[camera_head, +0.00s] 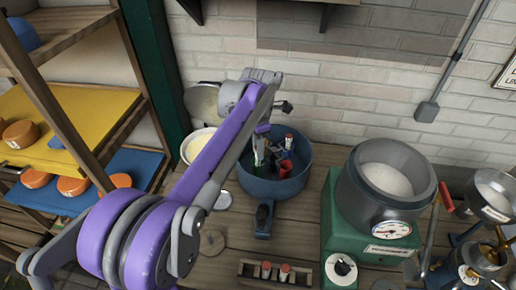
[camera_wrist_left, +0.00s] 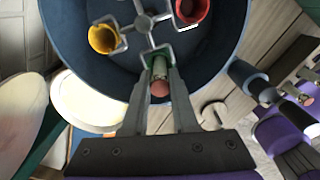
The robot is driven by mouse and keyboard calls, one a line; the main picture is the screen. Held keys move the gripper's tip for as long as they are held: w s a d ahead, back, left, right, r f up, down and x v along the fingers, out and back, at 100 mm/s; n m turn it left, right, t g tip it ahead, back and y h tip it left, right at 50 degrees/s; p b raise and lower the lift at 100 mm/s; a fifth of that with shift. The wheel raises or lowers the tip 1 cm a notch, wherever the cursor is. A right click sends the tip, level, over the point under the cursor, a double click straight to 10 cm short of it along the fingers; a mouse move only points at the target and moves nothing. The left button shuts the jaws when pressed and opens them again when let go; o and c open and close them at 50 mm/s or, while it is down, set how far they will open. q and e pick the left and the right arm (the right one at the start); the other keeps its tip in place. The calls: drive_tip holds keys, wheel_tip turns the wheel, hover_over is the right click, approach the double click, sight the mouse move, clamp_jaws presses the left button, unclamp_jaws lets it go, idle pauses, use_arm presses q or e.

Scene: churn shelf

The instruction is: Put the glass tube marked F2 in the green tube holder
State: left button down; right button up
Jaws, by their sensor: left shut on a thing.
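My left gripper (camera_head: 262,148) reaches down into the blue round tub (camera_head: 268,189). In the left wrist view, the gripper (camera_wrist_left: 160,88) is shut on a glass tube (camera_wrist_left: 160,90) with a pinkish-red cap. The tube's far end is at the green tube holder (camera_wrist_left: 158,57); I cannot tell how deep it sits in it. The green holder also shows in the head view (camera_head: 258,152), partly behind the gripper. No F2 mark is readable.
A red holder (camera_wrist_left: 190,10) and a yellow holder (camera_wrist_left: 104,39) share the tub's grey rotor. A wooden rack (camera_head: 246,273) with red-capped tubes stands at the front. A green-based pot (camera_head: 400,218) with a gauge stands right. Shelves (camera_head: 75,45) rise at left.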

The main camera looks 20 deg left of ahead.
use_arm(q)
drive_tip(key=shift+f+b, duration=0.4)
drive_tip(key=shift+f, duration=0.45)
use_arm(e)
drive_tip(key=shift+s+f, duration=0.2)
drive_tip(key=shift+f, duration=0.35)
use_arm(q)
drive_tip(key=c, duration=0.6)
unclamp_jaws()
drive_tip(key=o, duration=0.3)
drive_tip(key=shift+r+p, duration=1.25)
drive_tip(key=shift+r, duration=1)
drive_tip(key=shift+r+p, duration=1.2)
drive_tip(key=shift+r, duration=1.2)
use_arm(e)
wheel_tip(320, 180, up, 7)
drive_tip(key=w, duration=0.2)
drive_tip(key=shift+w, duration=0.35)
